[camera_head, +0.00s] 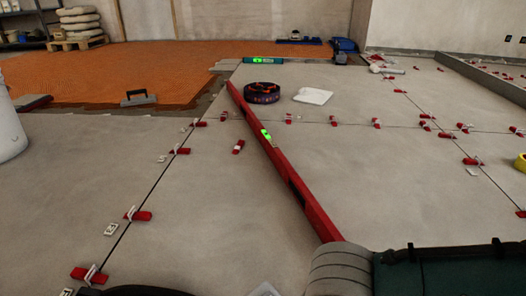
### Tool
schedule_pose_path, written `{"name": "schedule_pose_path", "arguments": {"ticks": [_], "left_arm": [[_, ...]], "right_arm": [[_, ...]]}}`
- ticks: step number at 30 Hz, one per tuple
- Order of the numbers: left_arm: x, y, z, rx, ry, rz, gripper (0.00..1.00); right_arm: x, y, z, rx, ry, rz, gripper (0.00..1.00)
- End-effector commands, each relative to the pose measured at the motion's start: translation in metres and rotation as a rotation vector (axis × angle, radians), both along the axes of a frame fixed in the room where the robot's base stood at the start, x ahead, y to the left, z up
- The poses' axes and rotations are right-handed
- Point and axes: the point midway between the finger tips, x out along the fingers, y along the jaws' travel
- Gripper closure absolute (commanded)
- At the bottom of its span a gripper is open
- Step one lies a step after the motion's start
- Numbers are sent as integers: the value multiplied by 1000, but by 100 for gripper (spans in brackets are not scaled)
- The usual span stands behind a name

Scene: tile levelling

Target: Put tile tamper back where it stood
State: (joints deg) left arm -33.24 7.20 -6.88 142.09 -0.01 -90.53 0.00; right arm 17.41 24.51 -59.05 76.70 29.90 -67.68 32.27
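I cannot pick out the tile tamper for certain in the head view. A round black piece with orange marks (262,92) lies flat on the grey tiles beyond the middle, but I cannot tell what it is. Neither of my grippers can be made out. A dark curved shape (135,291) is cut off by the bottom edge at the left, and I cannot tell what it is.
A long red level (285,168) lies diagonally across the tiles. Red wedges and clips (180,151) line the joints. A ribbed grey object (338,270) and a dark green one (450,270) fill the lower right. A white bucket (10,125) stands left. A black-handled trowel (138,98) lies behind.

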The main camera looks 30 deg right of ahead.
Motion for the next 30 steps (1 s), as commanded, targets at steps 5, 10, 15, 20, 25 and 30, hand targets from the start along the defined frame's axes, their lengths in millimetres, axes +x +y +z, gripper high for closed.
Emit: {"name": "schedule_pose_path", "arguments": {"ticks": [5,10,15,20,25,30], "left_arm": [[0,0,1,-1,0,1,100],[0,-1,1,-5,0,4,100],[0,-2,0,-10,-1,6,100],[0,-3,-1,-11,0,7,100],[0,-3,-2,-10,-1,7,100],[0,-2,-3,-8,-1,6,100]], "right_arm": [[1,0,0,2,-3,0,100],[1,0,0,2,-3,0,100],[1,0,-1,1,-3,0,100],[1,0,-3,0,-2,0,100],[1,0,-4,1,-3,0,100],[1,0,-6,1,-3,0,100]]}}
